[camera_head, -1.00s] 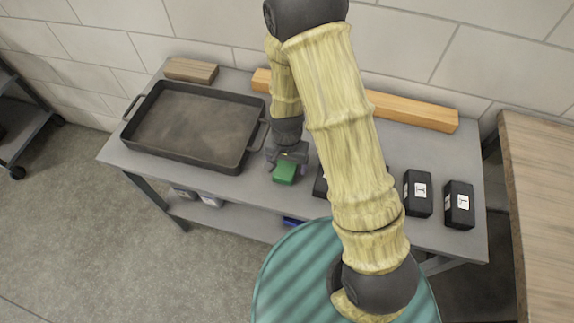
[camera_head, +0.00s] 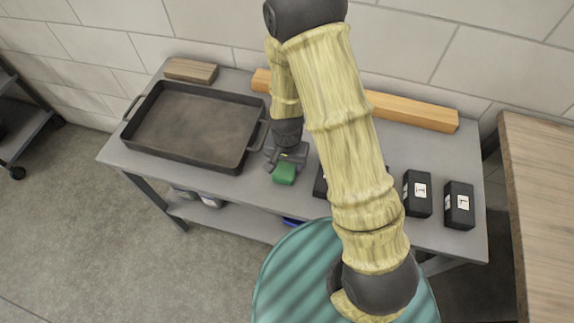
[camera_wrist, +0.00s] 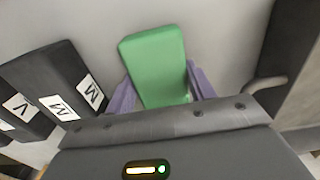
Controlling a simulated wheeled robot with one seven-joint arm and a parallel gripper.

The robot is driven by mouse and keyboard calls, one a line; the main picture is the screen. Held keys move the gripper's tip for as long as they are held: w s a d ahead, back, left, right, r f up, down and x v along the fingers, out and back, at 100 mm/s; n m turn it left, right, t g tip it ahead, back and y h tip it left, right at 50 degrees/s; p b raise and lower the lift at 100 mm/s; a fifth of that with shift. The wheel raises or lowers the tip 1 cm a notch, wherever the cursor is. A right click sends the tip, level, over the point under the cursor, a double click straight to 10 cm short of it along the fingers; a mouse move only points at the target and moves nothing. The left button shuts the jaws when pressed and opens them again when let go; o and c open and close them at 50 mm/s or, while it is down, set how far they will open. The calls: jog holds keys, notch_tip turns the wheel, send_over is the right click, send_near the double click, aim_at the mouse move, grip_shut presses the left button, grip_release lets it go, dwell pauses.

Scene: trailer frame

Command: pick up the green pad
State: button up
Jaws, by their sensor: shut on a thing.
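The green pad (camera_head: 284,174) is a small green block at the front of the grey table, just right of the black tray. My gripper (camera_head: 281,167) is shut on it. In the wrist view the green pad (camera_wrist: 156,62) sits between the two purple fingers of my gripper (camera_wrist: 160,88), one on each side. Its lower end is hidden by the gripper body. I cannot tell whether the pad touches the table or is a little above it.
The black tray (camera_head: 153,104) with handles is close left of my gripper. Black labelled boxes (camera_head: 418,193) stand to the right, some partly hidden by my arm. A long wooden beam (camera_head: 412,110) and a short wooden block (camera_head: 190,70) lie at the back.

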aim_at(287, 164)
notch_tip(287, 164, up, 10)
dwell(0.6)
jog(key=o, duration=0.5)
jog(key=shift+c, duration=0.2)
jog(key=c, duration=0.3)
jog(key=shift+c, duration=0.2)
